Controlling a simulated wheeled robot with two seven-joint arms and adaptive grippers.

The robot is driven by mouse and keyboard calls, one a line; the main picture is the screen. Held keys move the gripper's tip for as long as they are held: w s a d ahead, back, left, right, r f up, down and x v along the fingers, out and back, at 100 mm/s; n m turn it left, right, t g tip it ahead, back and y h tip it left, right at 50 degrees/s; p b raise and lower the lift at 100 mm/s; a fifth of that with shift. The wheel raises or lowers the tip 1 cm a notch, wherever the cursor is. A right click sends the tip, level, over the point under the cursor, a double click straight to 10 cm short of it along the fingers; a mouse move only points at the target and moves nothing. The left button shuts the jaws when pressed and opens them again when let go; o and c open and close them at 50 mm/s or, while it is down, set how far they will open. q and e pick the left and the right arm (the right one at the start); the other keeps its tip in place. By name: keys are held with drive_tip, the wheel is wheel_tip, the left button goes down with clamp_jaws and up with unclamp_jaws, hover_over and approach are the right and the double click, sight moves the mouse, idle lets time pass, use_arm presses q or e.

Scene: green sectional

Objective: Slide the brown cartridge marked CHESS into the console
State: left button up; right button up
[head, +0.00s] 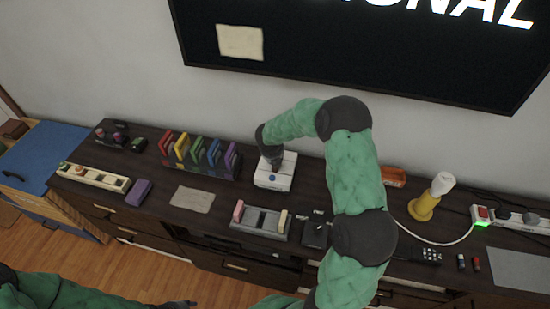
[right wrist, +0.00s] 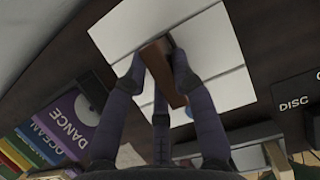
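The white console (head: 275,178) stands on the dark cabinet below the wall screen. It fills the middle of the right wrist view (right wrist: 218,88). My right gripper (head: 271,163) reaches down over it. In the right wrist view its two fingertips (right wrist: 158,70) press on either side of a brown cartridge (right wrist: 162,72). The cartridge's far end meets the dark slot in the console's top; how deep it sits cannot be told. No CHESS marking shows, and the head view hides the cartridge. My left gripper (head: 180,304) is low at the bottom edge, away from the cabinet.
A rack of coloured cartridges (head: 200,158) stands left of the console. A grey two-slot dock (head: 262,222) and a black box (head: 316,234) are in front. A purple cartridge (head: 138,191) lies further left. A yellow lamp (head: 424,205) and power strip (head: 510,218) are right.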

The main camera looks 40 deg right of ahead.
drive_tip(key=o, duration=0.4)
drive_tip(key=shift+o, duration=0.2)
drive_tip(key=v, duration=1.2)
